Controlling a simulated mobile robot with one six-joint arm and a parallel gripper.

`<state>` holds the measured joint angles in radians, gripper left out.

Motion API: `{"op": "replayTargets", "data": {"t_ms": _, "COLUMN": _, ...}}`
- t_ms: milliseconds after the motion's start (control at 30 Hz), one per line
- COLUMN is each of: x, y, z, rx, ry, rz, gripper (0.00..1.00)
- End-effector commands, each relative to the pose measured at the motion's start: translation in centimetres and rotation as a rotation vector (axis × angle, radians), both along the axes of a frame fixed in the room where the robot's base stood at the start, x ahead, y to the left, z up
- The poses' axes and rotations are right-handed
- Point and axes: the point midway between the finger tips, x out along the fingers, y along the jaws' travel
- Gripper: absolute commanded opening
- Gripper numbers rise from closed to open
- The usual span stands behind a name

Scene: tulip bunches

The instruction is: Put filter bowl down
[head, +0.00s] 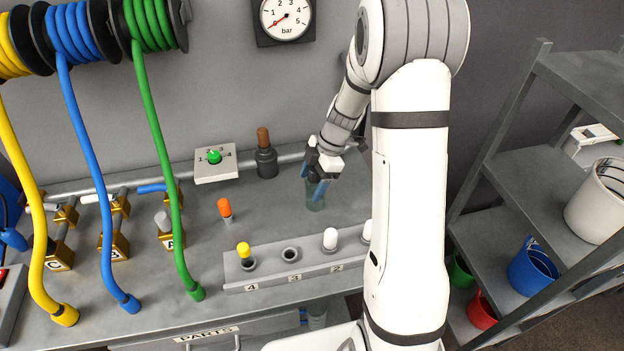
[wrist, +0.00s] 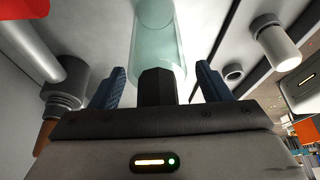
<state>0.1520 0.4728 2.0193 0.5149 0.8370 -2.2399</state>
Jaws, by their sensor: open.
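The filter bowl (head: 315,203) is a clear, greenish cylinder on the grey bench, upright as far as I can see. In the wrist view the bowl (wrist: 158,40) lies just beyond the fingers, in line with the gap. My gripper (head: 314,180) points down at the bowl's top, its blue fingers apart. In the wrist view my gripper (wrist: 162,85) is open, with a finger on each side and a dark block between them. Whether a finger touches the bowl is unclear. My gripper hides part of the bowl's upper end in the head view.
A dark bottle-shaped part (head: 266,160) and a switch box (head: 215,165) stand behind left. A numbered rack (head: 295,272) with capped plugs lies in front. An orange-topped plug (head: 225,209) is to the left. Yellow, blue and green hoses (head: 150,130) hang farther left. Shelves (head: 545,185) stand right.

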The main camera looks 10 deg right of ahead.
Motion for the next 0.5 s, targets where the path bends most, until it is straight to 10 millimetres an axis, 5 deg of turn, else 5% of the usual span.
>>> {"op": "replayTargets", "data": {"t_ms": 500, "x": 0.6, "y": -3.8, "z": 9.2, "rx": -0.001, "ry": -0.004, "rz": -0.001, "gripper": 0.71}}
